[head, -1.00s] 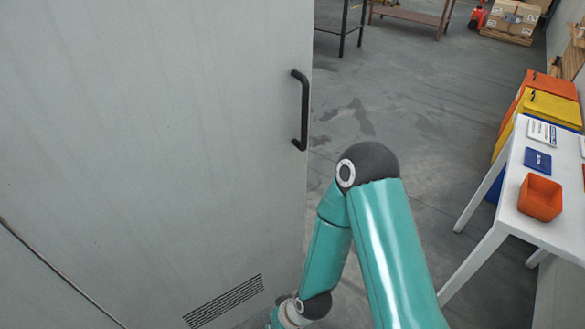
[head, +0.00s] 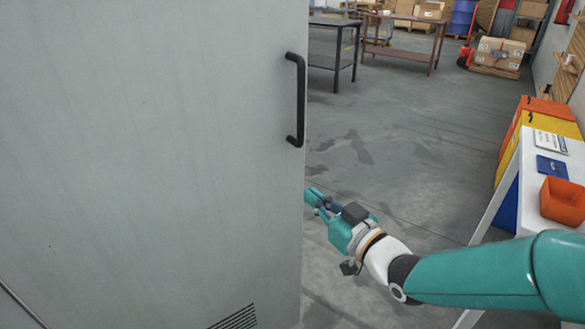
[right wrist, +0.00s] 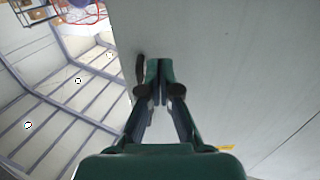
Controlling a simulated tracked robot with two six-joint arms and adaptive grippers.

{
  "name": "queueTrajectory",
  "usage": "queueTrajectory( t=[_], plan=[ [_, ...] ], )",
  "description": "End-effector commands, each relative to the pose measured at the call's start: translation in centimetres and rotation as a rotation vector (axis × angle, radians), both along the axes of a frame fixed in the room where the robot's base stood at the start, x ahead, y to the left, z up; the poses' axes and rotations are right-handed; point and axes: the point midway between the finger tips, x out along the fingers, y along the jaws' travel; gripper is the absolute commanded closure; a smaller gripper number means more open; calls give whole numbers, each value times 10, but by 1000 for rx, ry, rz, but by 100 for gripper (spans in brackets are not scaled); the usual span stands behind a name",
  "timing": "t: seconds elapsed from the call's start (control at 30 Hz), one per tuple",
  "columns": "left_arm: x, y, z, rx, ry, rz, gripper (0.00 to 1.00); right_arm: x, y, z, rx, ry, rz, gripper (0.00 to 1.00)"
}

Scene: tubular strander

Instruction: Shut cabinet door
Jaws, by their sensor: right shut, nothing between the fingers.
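The grey cabinet door (head: 150,150) fills the left half of the head view. Its black bar handle (head: 300,100) stands near the door's right edge, and a slotted vent (head: 236,318) is at the bottom. My right gripper (head: 312,195) is at the door's right edge, below the handle, with its fingers together and empty. In the right wrist view the gripper (right wrist: 158,68) is shut in front of the grey door panel (right wrist: 230,70), with the dark handle (right wrist: 140,72) just left of the fingertips. I cannot tell whether the fingers touch the door. My left gripper is not in view.
A white table (head: 535,205) with an orange bin (head: 563,201) and a blue booklet (head: 552,167) stands at the right, near my right arm. Orange and yellow bins (head: 540,118) are behind it. Workbenches (head: 400,45) stand at the back. The floor between is open.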

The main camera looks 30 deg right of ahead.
Motion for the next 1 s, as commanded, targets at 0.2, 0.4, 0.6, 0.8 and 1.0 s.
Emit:
queueTrajectory(
  t=[0.2, 0.4, 0.6, 0.8, 1.0],
  plan=[
    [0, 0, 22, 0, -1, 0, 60, 23, 7, -3, 3, -5, -5, 100],
    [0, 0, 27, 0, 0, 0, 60, 64, 10, -5, 3, -8, -12, 100],
    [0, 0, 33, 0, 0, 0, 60, 100, 10, -5, 2, -10, -15, 100],
    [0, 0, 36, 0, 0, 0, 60, 119, 10, -6, 3, -9, -17, 100],
    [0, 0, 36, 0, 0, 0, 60, 123, 10, -6, 3, -10, -17, 100]
  ],
)
